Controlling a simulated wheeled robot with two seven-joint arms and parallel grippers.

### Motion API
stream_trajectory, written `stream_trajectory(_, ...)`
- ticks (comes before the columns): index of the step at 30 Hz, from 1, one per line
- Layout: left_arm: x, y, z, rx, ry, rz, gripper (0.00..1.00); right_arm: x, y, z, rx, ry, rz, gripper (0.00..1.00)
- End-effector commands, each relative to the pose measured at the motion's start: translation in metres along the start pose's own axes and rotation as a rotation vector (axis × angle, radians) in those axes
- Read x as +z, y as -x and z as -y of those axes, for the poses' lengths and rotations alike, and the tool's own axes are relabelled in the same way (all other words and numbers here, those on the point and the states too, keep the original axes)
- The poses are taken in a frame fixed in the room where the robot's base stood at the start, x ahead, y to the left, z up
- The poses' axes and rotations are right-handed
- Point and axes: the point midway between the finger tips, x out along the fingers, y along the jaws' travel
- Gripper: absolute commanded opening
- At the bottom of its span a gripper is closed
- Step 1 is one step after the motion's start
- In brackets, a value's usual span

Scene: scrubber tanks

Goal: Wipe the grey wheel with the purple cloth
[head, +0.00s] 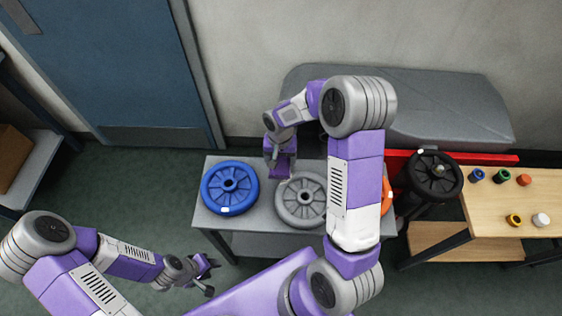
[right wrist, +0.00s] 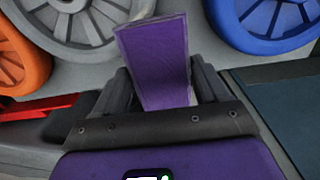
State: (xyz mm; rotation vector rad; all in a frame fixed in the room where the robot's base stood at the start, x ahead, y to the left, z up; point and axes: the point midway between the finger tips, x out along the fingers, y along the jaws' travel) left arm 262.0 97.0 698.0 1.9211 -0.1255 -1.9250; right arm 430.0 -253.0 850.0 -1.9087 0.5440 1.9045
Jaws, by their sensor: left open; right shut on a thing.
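The grey wheel (head: 303,203) lies flat on a grey table between a blue wheel (head: 230,187) and a mostly hidden orange wheel (head: 388,196). My right arm covers part of its right side. My right gripper (right wrist: 158,90) is shut on the purple cloth (right wrist: 155,50), which stands out stiffly between its fingers. In the head view this gripper (head: 280,168) is at the grey wheel's upper left edge. I cannot tell whether the cloth touches the wheel (right wrist: 80,22). My left gripper (head: 207,272) is open and empty, low in front of the table.
The grey table (head: 212,222) stands before a grey tank-like body (head: 440,105) at the wall. A black lidded drum (head: 432,178) and a red bar (head: 490,159) are to the right. A wooden table (head: 535,190) holds several coloured caps. Green floor is free at left.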

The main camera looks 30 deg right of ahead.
Motion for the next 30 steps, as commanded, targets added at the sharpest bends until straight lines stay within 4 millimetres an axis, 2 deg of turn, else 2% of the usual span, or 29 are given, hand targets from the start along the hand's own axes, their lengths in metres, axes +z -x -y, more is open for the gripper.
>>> stream_trajectory(1, 0.0, 0.006, -0.002, 0.0, 0.0, 0.0, 0.43, 0.001, 0.006, 0.0, 0.002, 0.001, 0.004, 0.45)
stream_trajectory(18, 0.002, 0.039, -0.014, 0.0, 0.0, 0.0, 0.43, 0.001, 0.055, 0.002, 0.002, 0.004, 0.003, 0.45)
stream_trajectory(30, 0.002, 0.039, -0.014, 0.0, 0.0, 0.0, 0.43, 0.001, 0.056, 0.002, 0.002, 0.005, 0.004, 0.45)
